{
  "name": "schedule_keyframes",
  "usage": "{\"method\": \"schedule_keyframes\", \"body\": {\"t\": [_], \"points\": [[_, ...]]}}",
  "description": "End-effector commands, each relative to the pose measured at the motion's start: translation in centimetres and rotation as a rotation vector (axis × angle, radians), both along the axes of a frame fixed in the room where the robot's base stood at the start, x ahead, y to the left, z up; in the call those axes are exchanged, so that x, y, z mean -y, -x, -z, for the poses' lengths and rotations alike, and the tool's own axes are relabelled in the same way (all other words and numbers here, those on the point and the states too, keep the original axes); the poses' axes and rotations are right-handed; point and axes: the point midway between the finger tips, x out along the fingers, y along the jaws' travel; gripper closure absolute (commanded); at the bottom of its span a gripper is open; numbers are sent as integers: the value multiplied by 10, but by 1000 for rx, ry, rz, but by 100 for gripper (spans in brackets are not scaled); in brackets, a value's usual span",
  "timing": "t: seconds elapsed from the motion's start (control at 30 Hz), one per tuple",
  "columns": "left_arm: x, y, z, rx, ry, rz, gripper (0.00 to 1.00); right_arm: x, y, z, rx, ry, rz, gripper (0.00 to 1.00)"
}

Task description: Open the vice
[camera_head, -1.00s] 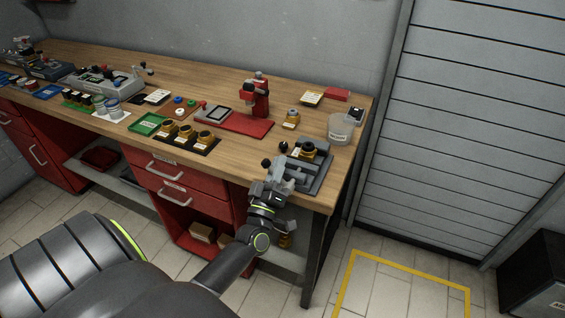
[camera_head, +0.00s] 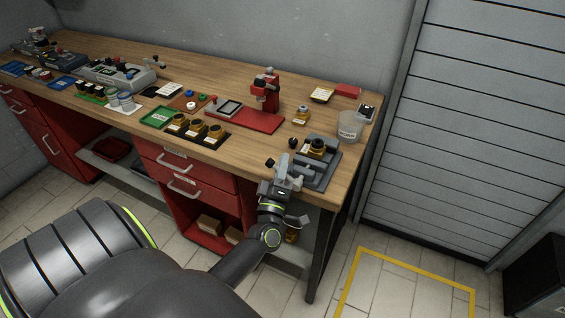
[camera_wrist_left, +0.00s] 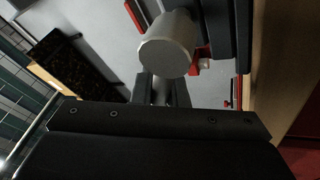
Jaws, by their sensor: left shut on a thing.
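The vice (camera_head: 324,168) is a dark grey block at the bench's front right corner. A brass-coloured part with a dark top (camera_head: 317,147) sits on it. My left gripper (camera_head: 284,170) is at the vice's front left side, by the bench edge. In the left wrist view, a light grey round knob end (camera_wrist_left: 167,45) shows just beyond the dark fingers (camera_wrist_left: 162,90), which are shut on the vice handle. The exact contact is mostly hidden. My right gripper is not in view.
A clear cup (camera_head: 350,127) stands behind the vice. A red press stand (camera_head: 265,92) and a dark tray of brass parts (camera_head: 198,131) are to the left.

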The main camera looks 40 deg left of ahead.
Motion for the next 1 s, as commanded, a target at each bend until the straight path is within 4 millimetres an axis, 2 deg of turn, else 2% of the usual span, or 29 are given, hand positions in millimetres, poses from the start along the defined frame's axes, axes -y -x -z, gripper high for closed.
{"method": "schedule_keyframes", "body": {"t": [0.07,0.1,0.27,0.53,0.67,0.77,1.0], "points": [[0,1,2,-3,7,0,100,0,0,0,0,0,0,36],[0,1,2,-3,7,0,84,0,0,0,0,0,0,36],[0,0,2,-2,5,0,65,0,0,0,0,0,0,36],[0,1,1,-1,3,0,65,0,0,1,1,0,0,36],[4,8,7,-2,5,0,65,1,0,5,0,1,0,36],[10,22,15,-3,4,-1,65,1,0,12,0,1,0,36],[34,70,41,-4,6,-2,65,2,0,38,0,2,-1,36]]}}
